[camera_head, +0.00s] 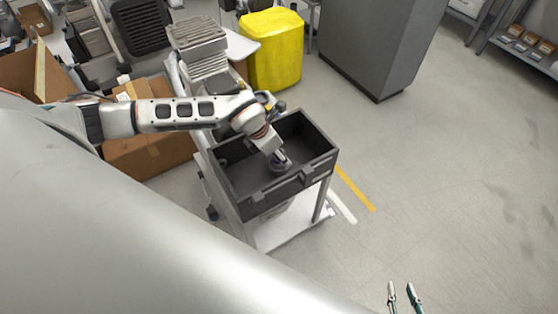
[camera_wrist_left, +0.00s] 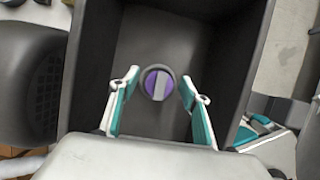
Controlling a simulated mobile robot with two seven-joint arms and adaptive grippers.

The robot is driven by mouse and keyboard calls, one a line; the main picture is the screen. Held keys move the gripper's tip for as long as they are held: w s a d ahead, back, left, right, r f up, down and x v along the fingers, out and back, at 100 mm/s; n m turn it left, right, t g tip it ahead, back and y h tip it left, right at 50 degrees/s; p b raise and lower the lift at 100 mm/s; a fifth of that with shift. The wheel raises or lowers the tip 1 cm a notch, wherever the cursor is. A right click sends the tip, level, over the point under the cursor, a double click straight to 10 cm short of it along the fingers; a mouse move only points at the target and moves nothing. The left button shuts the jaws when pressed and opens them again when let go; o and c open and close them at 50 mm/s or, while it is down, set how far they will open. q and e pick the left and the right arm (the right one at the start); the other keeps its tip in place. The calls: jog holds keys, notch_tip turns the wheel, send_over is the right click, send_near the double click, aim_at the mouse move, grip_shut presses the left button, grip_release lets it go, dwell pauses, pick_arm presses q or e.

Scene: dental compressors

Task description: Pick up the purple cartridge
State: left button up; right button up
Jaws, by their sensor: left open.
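The purple cartridge (camera_wrist_left: 157,84) is a round piece with a purple face, a pale bar across it and a grey rim. It sits on the floor of the black bin (camera_head: 318,132), whose wall also shows in the left wrist view (camera_wrist_left: 236,75). My left gripper (camera_wrist_left: 159,75) is open, its teal and white fingers on either side of the cartridge with gaps to both. In the head view my left gripper (camera_head: 279,162) reaches down into the bin, and I cannot make out the cartridge there. My right gripper (camera_head: 402,287) is open and empty at the bottom edge.
The bin stands on a white cart (camera_head: 290,228) and its walls surround my left gripper. A yellow container (camera_head: 272,50) and a grey cabinet (camera_head: 385,40) stand behind. Cardboard boxes (camera_head: 150,152) are at left. The floor at right is clear.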

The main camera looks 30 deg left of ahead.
pick_arm(q)
jog(key=c, duration=1.2)
